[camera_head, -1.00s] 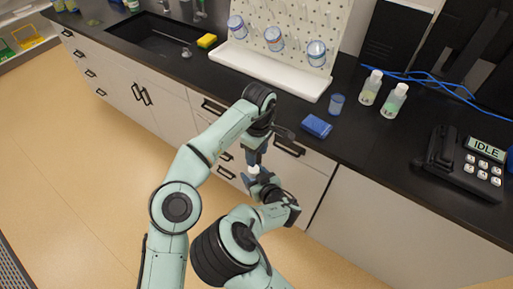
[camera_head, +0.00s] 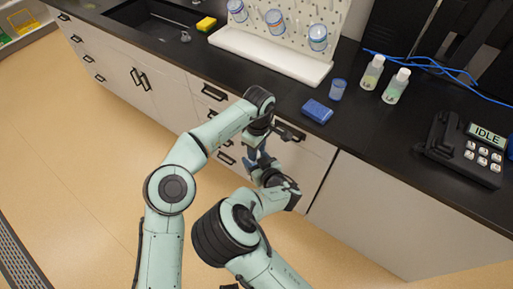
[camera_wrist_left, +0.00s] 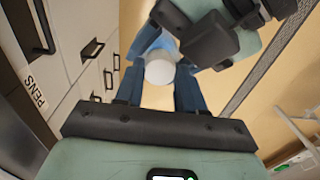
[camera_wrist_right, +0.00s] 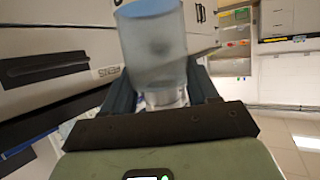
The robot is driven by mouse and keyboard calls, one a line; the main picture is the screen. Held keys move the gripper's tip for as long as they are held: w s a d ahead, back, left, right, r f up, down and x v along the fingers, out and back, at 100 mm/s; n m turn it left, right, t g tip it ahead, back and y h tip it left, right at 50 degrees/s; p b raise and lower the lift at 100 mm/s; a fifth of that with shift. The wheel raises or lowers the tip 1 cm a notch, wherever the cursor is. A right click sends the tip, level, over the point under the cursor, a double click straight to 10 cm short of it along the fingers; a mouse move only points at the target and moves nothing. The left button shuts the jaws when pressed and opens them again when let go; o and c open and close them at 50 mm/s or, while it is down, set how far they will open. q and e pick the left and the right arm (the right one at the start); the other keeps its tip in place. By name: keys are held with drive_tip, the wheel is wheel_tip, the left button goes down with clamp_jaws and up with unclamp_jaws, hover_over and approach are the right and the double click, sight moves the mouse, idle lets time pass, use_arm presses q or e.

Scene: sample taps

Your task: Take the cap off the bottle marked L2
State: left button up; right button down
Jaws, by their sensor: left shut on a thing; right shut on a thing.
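My left gripper (camera_head: 253,157) reaches down in front of the drawers and meets my right gripper (camera_head: 264,172). In the left wrist view, a round white cap (camera_wrist_left: 159,71) sits between the left fingers, with pale blue behind it and a dark part of my right gripper close beside it. In the right wrist view, a frosted bottle (camera_wrist_right: 155,48) with a pale blue end is between the right fingers, its narrower clear part near the palm. No L2 marking is readable. Whether cap and bottle are apart cannot be told.
A pegboard rack (camera_head: 270,57) holds several containers. Drawer handles (camera_head: 291,131) stick out near my left wrist.

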use_arm(q)
drive_tip(key=shift+w+a+f, duration=0.1)
drive_tip(key=shift+w+f, duration=0.05)
drive_tip(key=shift+w, duration=0.05)
